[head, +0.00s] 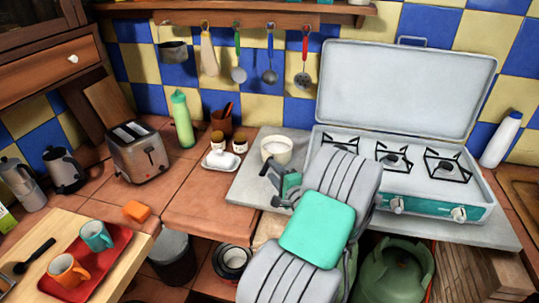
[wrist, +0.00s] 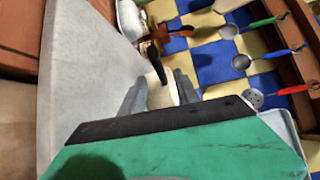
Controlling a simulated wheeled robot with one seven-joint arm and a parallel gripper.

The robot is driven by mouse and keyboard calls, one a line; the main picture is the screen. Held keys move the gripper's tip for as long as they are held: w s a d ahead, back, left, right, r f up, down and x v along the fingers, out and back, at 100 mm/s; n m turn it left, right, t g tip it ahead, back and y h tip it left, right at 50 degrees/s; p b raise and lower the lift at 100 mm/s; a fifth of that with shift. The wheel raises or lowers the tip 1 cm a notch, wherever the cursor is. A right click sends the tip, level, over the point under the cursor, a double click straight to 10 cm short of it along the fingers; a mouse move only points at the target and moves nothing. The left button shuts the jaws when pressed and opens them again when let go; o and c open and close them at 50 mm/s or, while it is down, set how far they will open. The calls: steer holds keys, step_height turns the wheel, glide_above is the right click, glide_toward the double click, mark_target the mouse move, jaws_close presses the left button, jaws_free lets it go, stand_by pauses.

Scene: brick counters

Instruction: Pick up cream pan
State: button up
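The cream pan (head: 276,150) stands upright on the grey slab, left of the camp stove, in the head view. It looks like a small round pot with a pale inside. My gripper (head: 267,180) is just in front of it, on the near side. In the wrist view the cream pan (wrist: 162,92) shows between the two grey fingers of my gripper (wrist: 160,84), partly hidden by my gripper's dark edge. The fingers are apart, with no clear contact on the pan.
The open camp stove (head: 400,190) stands right of the pan. A toaster (head: 138,152) and a green bottle (head: 182,119) are farther left. Utensils hang on the tiled wall behind.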

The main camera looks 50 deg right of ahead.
mark_target(266, 162)
steer(key=p+x, duration=0.1)
steer(key=x, duration=0.5)
steer(key=shift+w+d+r+p, duration=0.15)
steer(key=shift+p, duration=0.2)
steer(key=shift+c, duration=0.6)
jaws_close()
stand_by(0.3)
